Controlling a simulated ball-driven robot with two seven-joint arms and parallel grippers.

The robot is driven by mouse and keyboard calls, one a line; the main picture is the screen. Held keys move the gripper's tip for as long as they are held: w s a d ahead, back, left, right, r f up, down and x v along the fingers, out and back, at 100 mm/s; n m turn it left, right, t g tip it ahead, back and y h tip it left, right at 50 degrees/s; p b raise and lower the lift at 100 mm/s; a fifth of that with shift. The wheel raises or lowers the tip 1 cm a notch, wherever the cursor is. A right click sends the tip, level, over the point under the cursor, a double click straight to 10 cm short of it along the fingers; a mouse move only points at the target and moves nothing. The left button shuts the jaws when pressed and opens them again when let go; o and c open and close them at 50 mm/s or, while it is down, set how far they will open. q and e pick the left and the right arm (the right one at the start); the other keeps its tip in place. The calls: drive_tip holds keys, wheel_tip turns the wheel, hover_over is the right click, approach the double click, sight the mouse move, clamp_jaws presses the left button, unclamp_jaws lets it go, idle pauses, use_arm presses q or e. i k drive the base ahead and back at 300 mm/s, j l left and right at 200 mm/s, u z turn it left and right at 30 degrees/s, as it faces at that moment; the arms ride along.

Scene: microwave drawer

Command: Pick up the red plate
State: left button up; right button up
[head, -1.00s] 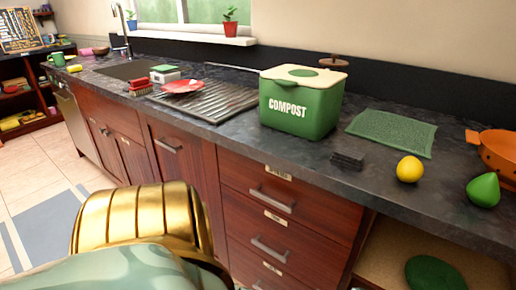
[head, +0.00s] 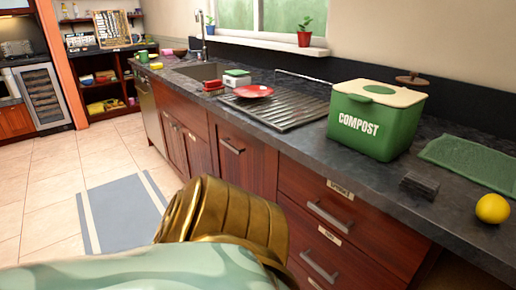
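The red plate (head: 253,91) lies on the ribbed metal drainer (head: 283,107) beside the sink, near the middle of the head view. Part of my own arm, gold and pale green, fills the lower left foreground, well in front of the counter and apart from the plate. Neither gripper's fingers show in the head view.
A green compost bin (head: 375,120) stands right of the drainer on the dark counter (head: 320,150). A dark block (head: 418,185), a green mat (head: 470,158) and a lemon (head: 492,208) lie further right. A red sponge (head: 213,87) lies left of the plate. Floor is free at left.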

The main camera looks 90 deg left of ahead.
sight(252, 92)
drive_tip(key=u, duration=2.7)
drive_tip(key=i+j, duration=0.15)
drive_tip(key=i, duration=0.15)
drive_tip(key=i+j, duration=0.1)
drive_tip(key=i, duration=0.2)
